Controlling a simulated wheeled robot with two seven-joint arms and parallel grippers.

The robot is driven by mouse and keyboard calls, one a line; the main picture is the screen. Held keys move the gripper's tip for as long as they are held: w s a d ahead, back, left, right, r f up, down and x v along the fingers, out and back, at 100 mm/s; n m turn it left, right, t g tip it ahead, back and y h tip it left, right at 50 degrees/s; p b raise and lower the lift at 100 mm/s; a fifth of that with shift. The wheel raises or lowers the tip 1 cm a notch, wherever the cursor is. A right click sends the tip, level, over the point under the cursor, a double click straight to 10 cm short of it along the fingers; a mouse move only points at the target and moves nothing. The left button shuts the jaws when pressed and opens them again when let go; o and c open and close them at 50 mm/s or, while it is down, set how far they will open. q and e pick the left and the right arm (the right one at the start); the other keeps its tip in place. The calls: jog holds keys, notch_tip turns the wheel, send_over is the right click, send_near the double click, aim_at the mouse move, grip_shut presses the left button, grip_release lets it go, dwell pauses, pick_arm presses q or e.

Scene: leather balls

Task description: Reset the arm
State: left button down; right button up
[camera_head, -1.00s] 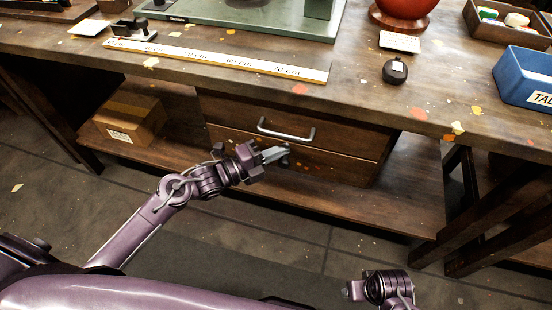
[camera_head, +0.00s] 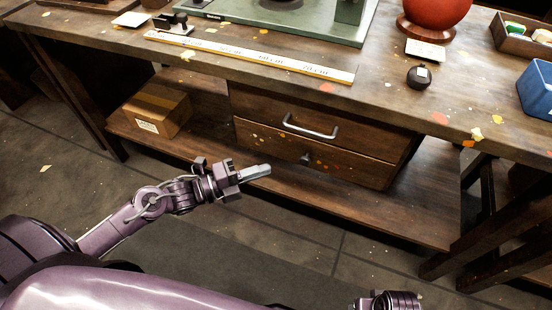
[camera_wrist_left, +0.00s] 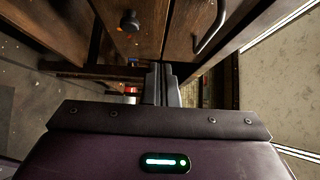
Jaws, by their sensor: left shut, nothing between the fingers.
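My left gripper (camera_head: 257,172) is shut and empty in the head view. It is in front of the workbench, below the tabletop and to the left of the lower drawer's knob, apart from the drawers. In the left wrist view its two fingers (camera_wrist_left: 162,84) lie together, pointing toward the bench's drawers. My right arm (camera_head: 388,301) shows only as a small part at the bottom right edge of the head view; its fingers are not clearly visible.
The workbench has an upper drawer with a metal handle (camera_head: 310,128) and a lower drawer with a dark knob (camera_head: 306,157). A cardboard box (camera_head: 157,110) sits on the low shelf. A ruler (camera_head: 250,57), a red ball (camera_head: 435,12) and a blue bin (camera_head: 537,88) are on top. Floor in front is clear.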

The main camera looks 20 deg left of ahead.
pick_arm(q)
jog(key=s+f+n+g+y, duration=0.3)
jog(key=f+n+y, duration=0.7)
jog(key=f+n, duration=0.55)
jog(key=s+d+f+n+g+y, duration=0.1)
jog(key=s+f+n+g, duration=0.35)
jog(key=s, duration=0.25)
jog(key=s+d+f+n+g+y, duration=0.25)
jog(key=s+n+g, duration=0.2)
jog(key=s, duration=0.25)
jog(key=s+a+f+p, duration=0.3)
jog(key=s+f+p, duration=0.2)
jog(key=s+p, duration=0.3)
jog(key=s+a+f+p, duration=0.4)
jog(key=s+f+p, duration=0.1)
jog(key=s+p, duration=0.3)
jog(key=shift+s+a+t+p, duration=0.15)
jog(key=shift+s+t+p, duration=0.25)
jog(key=shift+s, duration=0.2)
pick_arm(e)
jog(key=s+d+f, duration=0.3)
jog(key=s+f, duration=0.1)
jog(key=s, duration=0.5)
jog(key=s+d+f, duration=0.3)
jog(key=s+f, duration=0.2)
jog(key=s, duration=0.4)
jog(key=shift+f+m+h, duration=0.3)
pick_arm(q)
jog(key=shift+f+n, duration=0.1)
jog(key=shift+n, duration=0.15)
